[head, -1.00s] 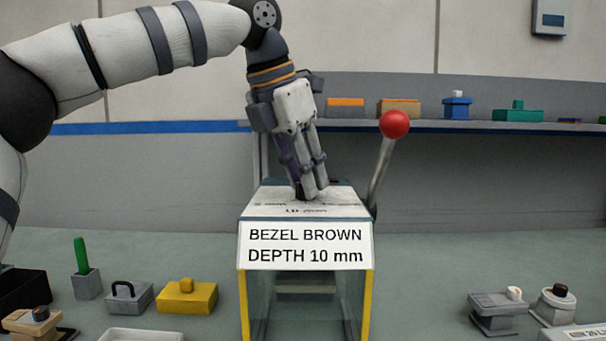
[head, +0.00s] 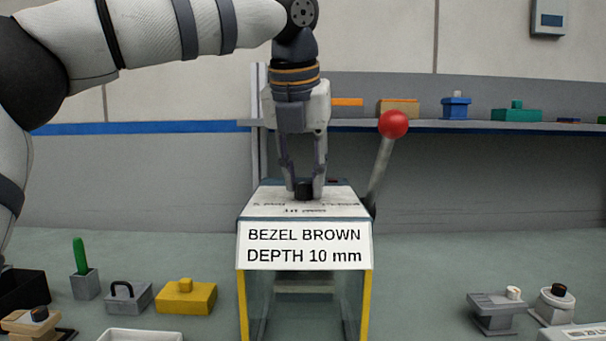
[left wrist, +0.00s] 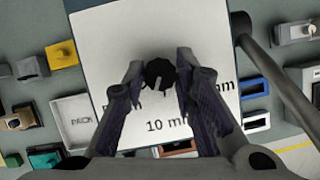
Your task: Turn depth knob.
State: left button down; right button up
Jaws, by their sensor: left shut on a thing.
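The black depth knob (head: 304,188) stands on the top plate of the dashboard press. It also shows in the left wrist view (left wrist: 159,73) as a dark ribbed disc with a light pointer line. My left gripper (head: 304,183) points straight down over it. Its two fingers are shut on the knob, one on each side. A white sign (head: 305,246) on the press front reads "BEZEL BROWN DEPTH 10 mm". My right gripper is not in view.
A lever with a red ball (head: 393,124) rises at the press's right side, close to my left gripper. Blocks including a yellow one (head: 186,296) stand on the bench at left. Grey fixtures (head: 503,311) stand at right. A shelf (head: 450,126) runs behind.

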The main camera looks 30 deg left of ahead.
pick_arm(q)
jog(key=n, duration=0.2)
jog(key=n+g+y, duration=0.1)
jog(key=n, duration=0.1)
jog(key=shift+w+d+n+y, duration=0.1)
jog(key=shift+n+y, duration=0.2)
jog(key=shift+n, duration=0.4)
jog(key=c, duration=1.3)
grip_release()
jog(key=v, duration=1.2)
jog(key=shift+w, duration=0.15)
